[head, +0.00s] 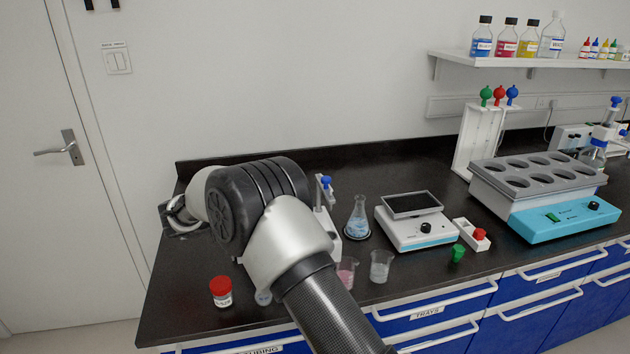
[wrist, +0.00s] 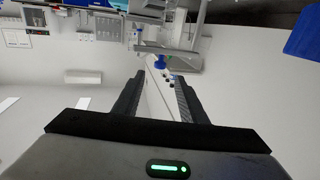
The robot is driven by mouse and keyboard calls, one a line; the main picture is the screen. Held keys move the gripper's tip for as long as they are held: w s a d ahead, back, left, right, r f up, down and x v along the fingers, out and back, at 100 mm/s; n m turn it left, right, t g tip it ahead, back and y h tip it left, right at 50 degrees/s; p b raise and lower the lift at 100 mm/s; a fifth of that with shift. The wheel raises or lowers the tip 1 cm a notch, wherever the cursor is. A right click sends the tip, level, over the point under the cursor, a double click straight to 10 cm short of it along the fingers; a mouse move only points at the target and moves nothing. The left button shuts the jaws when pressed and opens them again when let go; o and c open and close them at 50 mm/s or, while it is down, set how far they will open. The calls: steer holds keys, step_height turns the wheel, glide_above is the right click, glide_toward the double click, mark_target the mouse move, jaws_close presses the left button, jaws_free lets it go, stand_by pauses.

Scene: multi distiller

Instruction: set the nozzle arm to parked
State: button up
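A white upright unit with a blue knob (head: 326,183) on top stands on the black bench. My arm hides most of it. I take it for the distiller, but its nozzle arm cannot be made out in the head view. In the wrist view a blue part (wrist: 160,62) with a thin pale bar shows just beyond my fingertips; I cannot tell whether this is the nozzle arm. My gripper (wrist: 157,82) is open, with nothing between its fingers. In the head view it is at the bench's left end, mostly behind my wrist.
A red-capped jar (head: 221,292) stands at the front left. A flask (head: 357,220), a beaker with pink liquid (head: 346,271) and a clear beaker (head: 381,266) stand right of my arm. A scale-like device (head: 412,228) and a heating block (head: 540,195) are farther right. The left wall is near.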

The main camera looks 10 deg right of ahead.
steer(key=v, duration=0.4)
steer(key=shift+w+d, duration=0.1)
